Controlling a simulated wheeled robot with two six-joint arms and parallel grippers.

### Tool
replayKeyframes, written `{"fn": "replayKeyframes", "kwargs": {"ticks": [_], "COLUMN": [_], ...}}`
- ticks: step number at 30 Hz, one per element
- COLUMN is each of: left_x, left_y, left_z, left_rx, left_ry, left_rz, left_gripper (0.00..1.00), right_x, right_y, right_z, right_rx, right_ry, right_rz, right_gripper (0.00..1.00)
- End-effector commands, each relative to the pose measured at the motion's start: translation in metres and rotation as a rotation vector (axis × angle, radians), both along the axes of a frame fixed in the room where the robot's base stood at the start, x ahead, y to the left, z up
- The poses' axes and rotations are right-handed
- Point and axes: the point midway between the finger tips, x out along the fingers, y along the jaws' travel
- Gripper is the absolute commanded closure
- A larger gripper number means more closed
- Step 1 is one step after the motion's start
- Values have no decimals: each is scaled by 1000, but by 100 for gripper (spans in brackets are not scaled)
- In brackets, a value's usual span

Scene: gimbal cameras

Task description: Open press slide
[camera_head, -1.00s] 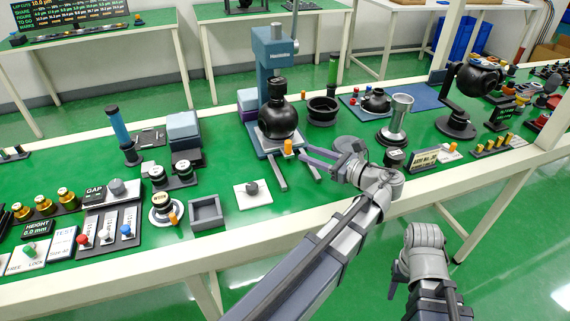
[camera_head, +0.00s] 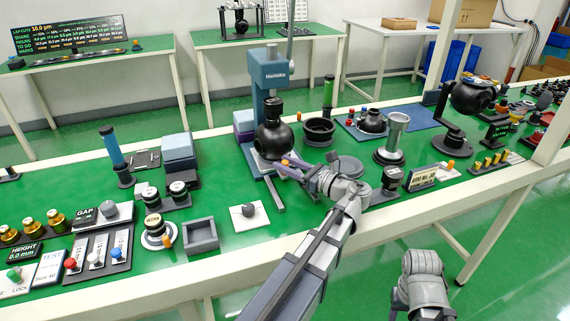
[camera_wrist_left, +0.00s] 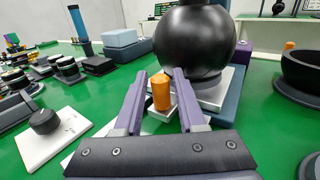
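The press (camera_head: 272,75) is a blue-grey column on a base in the middle of the bench, with a large black ball (camera_head: 273,140) at its front. An orange knob (camera_head: 285,161) sits low at the front of the press; it also shows in the left wrist view (camera_wrist_left: 161,94). I take it for the slide's handle. My left gripper (camera_head: 287,168) is open, its purple fingers on either side of the knob (camera_wrist_left: 160,92). Small gaps show between knob and fingers. Of my right arm only a grey link shows; its gripper is out of view.
A small white plate with a dark knob (camera_head: 248,210) and a grey square tray (camera_head: 200,235) lie left of the press. A black bowl (camera_head: 318,131) and a silver cup (camera_head: 394,137) stand to its right. Switch panels fill the bench's left end.

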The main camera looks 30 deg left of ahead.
Motion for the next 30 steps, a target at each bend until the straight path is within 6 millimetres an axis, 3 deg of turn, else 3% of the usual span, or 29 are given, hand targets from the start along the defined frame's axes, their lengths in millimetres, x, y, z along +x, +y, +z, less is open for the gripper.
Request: {"fn": "replayKeyframes", "kwargs": {"ticks": [11,21,30], "left_x": [1,1,1], "left_y": [5,5,5], "left_z": [0,0,0], "left_rx": [0,0,0], "left_ry": [0,0,0], "left_rz": [-1,-1,-1], "left_gripper": [61,99,100], "right_x": [0,0,0], "right_y": [0,0,0], "right_z": [0,0,0], "right_rx": [0,0,0], "right_ry": [0,0,0], "right_rz": [0,0,0], "right_gripper": [50,50,50]}}
